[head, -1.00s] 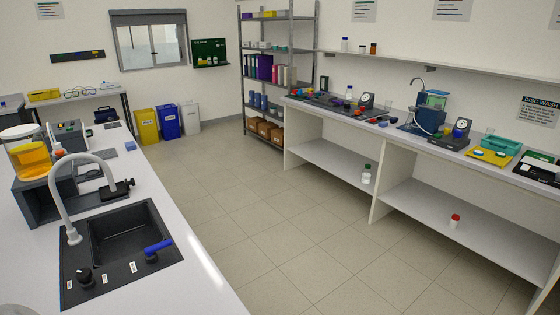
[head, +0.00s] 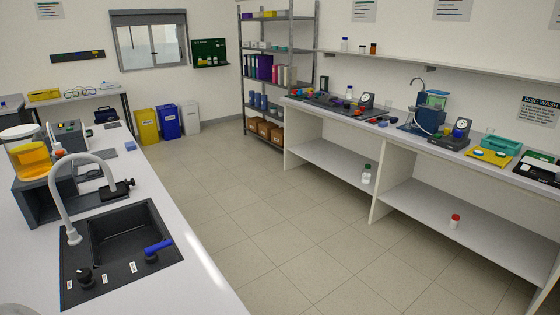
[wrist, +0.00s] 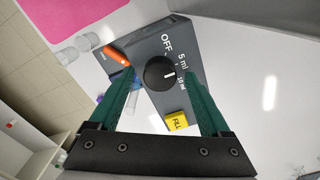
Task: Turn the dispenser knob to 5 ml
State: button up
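The dispenser (wrist: 208,92) is a dark grey box in the wrist view, with a round black knob (wrist: 153,71) on its face. White labels OFF, 5 ml and 10 ml stand along the knob's right side. The knob's white pointer line points right, toward the gap between the 5 ml and 10 ml labels; its exact setting is hard to tell. My gripper (wrist: 163,77) has two green fingers, open, one on each side of the knob. I cannot tell whether they touch it. My gripper is not visible in the head view, and I cannot pick out the dispenser there with certainty.
A yellow button (wrist: 176,121) and an orange part (wrist: 116,53) sit beside the knob. Clear containers and a pink mat (wrist: 75,18) lie at upper left. The white surface on the right is mostly clear. The head view shows a sink (head: 125,240) and stocked benches.

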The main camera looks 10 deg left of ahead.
notch_tip(320, 180, up, 16)
dwell(0.6)
jog(key=shift+d+f, duration=0.1)
jog(key=shift+f, duration=0.05)
jog(key=w+d+f+m, duration=0.2)
jog(key=w+d+f, duration=0.15)
jog(key=d, duration=0.65)
jog(key=w+d+f+m, duration=0.25)
jog(key=w+d, duration=0.25)
jog(key=d, duration=0.5)
jog(key=s+d+f+m+y, duration=0.1)
jog(key=s+d+f+m, duration=0.3)
jog(key=s+d+f, duration=0.3)
jog(key=d+f, duration=0.3)
jog(key=f, duration=0.1)
jog(key=shift+d+y, duration=0.4)
